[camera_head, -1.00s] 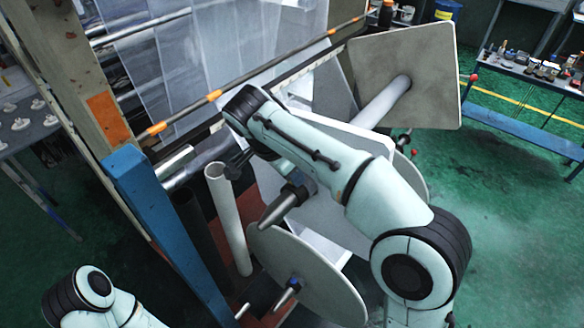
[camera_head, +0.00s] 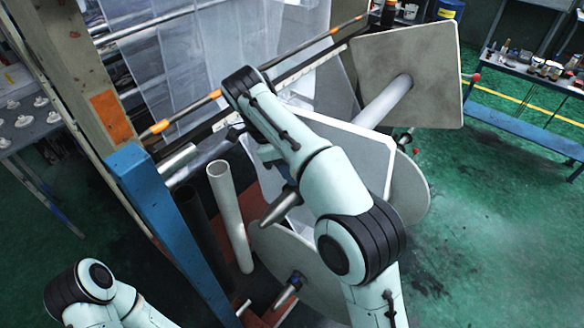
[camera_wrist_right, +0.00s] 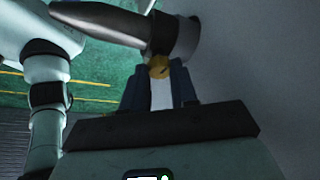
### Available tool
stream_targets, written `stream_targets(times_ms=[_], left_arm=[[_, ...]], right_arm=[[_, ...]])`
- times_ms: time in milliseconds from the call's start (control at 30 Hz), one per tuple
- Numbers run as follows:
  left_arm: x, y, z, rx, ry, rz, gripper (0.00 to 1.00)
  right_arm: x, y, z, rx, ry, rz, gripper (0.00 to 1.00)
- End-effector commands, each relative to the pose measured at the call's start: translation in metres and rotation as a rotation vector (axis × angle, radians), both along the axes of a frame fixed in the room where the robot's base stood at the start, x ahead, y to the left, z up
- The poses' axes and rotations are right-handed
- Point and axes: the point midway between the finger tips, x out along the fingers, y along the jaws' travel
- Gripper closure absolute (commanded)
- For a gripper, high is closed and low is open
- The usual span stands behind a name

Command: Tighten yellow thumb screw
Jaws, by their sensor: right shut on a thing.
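The yellow thumb screw (camera_wrist_right: 159,67) shows in the right wrist view, on the dark collar (camera_wrist_right: 174,38) at the thick end of a grey tapered cone (camera_wrist_right: 105,20). My right gripper (camera_wrist_right: 158,75) is shut on the screw, with one dark finger on each side of it. In the head view the cone (camera_head: 281,207) points down and left beside my right arm, and the screw is hidden there. My right gripper's fingertips cannot be made out in that view. Only part of my left arm shows at the lower left; its gripper is out of the picture.
A round grey disc (camera_head: 325,272) stands below the cone. White (camera_head: 230,215) and black tubes stand to its left beside a blue post (camera_head: 165,220). A square grey plate (camera_head: 430,70) is at the upper right.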

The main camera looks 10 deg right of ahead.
Motion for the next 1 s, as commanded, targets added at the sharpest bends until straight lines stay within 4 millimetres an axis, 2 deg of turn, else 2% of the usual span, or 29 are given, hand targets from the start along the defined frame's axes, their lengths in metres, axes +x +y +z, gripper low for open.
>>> stream_targets(times_ms=[633, 667, 700, 733, 1000], left_arm=[[0.0001, 0.0001, 0.0001, 0.0, 0.0, 0.0, 0.4], [0.0001, 0.0, 0.0001, 0.0, 0.0, 0.0, 0.4], [0.0001, 0.0, 0.0001, 0.0, 0.0, 0.0, 0.4], [0.0001, 0.0001, 0.0001, 0.0, 0.0, 0.0, 0.4], [0.0001, 0.0, 0.0, 0.0, 0.0, 0.0, 0.4]], right_arm=[[0.0006, 0.0002, 0.0001, 0.002, -0.001, -0.048, 1.0], [0.0006, 0.0002, 0.0001, 0.002, -0.001, -0.048, 0.63], [0.0006, 0.0002, 0.0001, 0.002, -0.001, -0.048, 0.5], [0.0006, 0.0002, 0.0001, 0.002, -0.001, -0.048, 0.46], [0.0004, -0.0001, 0.0, 0.001, 0.0, -0.045, 0.46]])
